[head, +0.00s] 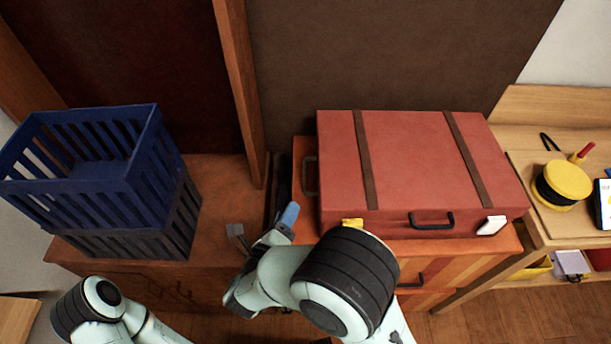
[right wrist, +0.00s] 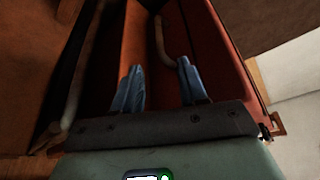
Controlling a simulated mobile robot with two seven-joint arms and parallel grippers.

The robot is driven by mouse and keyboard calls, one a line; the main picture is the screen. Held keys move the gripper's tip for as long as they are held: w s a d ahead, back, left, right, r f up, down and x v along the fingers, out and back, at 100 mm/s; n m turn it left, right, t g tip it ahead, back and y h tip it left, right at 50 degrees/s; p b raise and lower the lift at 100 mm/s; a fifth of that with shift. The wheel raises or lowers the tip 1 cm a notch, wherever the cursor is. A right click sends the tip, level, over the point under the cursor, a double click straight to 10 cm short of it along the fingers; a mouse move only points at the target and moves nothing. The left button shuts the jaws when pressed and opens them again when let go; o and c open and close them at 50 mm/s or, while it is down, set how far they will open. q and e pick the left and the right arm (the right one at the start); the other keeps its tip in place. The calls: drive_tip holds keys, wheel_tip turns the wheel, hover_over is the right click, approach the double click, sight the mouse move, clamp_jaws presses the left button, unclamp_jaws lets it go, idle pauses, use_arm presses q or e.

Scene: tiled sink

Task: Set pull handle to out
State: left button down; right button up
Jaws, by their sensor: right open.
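A red suitcase (head: 420,150) with two brown straps lies flat on an orange wooden chest. A dark curved handle (head: 311,176) is on its left side, and a black handle (head: 432,220) is on its front. My right gripper (head: 288,216) is at the suitcase's front left corner, partly hidden by its own arm. In the right wrist view the right gripper (right wrist: 160,86) is open and empty. A grey curved handle bar (right wrist: 163,42) on the red side stands ahead, between the lines of the two blue fingertips and apart from them. My left gripper is out of view; only the left arm shows.
Stacked blue and dark crates (head: 90,165) stand at the left. A wooden post (head: 240,90) rises behind. A wooden bench (head: 555,225) with a yellow-black reel (head: 563,184) is at the right. A second grey bar (right wrist: 82,85) shows left of my fingers in the wrist view.

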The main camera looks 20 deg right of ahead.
sight(303, 183)
drive_tip(key=p+x, duration=0.1)
drive_tip(key=x, duration=1.1)
drive_tip(key=shift+w+d+f+p, duration=0.1)
drive_tip(key=shift+w+f+p, duration=0.05)
drive_tip(key=shift+w+p, duration=0.15)
drive_tip(key=shift+s, duration=0.1)
